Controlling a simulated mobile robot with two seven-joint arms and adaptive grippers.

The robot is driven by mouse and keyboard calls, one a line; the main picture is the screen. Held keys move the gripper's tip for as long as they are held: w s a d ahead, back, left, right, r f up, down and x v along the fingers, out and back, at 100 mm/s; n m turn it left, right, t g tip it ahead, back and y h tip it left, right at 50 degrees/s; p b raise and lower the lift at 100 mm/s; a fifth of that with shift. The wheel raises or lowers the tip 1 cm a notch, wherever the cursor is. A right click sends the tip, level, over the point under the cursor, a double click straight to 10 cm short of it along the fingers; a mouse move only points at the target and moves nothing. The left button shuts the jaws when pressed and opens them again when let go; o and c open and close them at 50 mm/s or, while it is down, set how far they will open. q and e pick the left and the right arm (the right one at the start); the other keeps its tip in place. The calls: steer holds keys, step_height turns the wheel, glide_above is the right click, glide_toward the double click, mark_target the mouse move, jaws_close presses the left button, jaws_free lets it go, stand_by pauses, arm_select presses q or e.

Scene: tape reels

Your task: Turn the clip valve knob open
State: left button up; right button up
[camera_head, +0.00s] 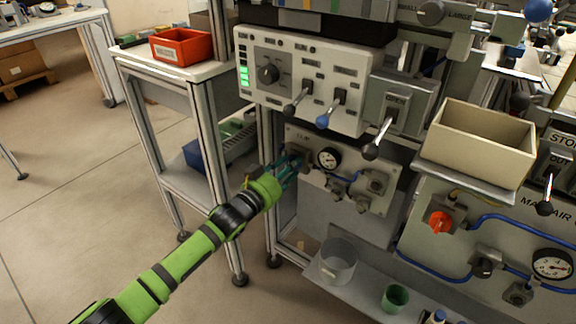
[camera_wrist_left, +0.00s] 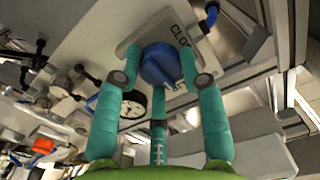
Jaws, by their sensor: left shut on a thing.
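The clip valve knob (camera_wrist_left: 159,65) is a round blue knob on a light square plate in the left wrist view. Lettering beginning "CLO" shows on the plate beside it. My left gripper (camera_head: 285,168) has teal fingers, and they are closed around the knob, two at its sides and one below it in the wrist view. In the head view the gripper reaches the left part of the panel marked "CLIP" (camera_head: 308,136), and its fingers hide the knob. My right gripper is in neither view.
A pressure gauge (camera_head: 329,158) sits just right of the gripper, with blue tubing beyond it. A control box with levers (camera_head: 305,85) overhangs the panel. A clear cup (camera_head: 338,262) stands on the shelf below. A red bin (camera_head: 181,46) is on the cart at left.

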arm_select(q)
steer(key=shift+m, duration=0.3)
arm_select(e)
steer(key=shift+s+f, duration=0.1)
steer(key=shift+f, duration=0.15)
arm_select(q)
steer(key=o, duration=1.1)
steer(key=shift+o, duration=0.2)
steer(key=v, duration=1.2)
steer(key=shift+f, duration=0.1)
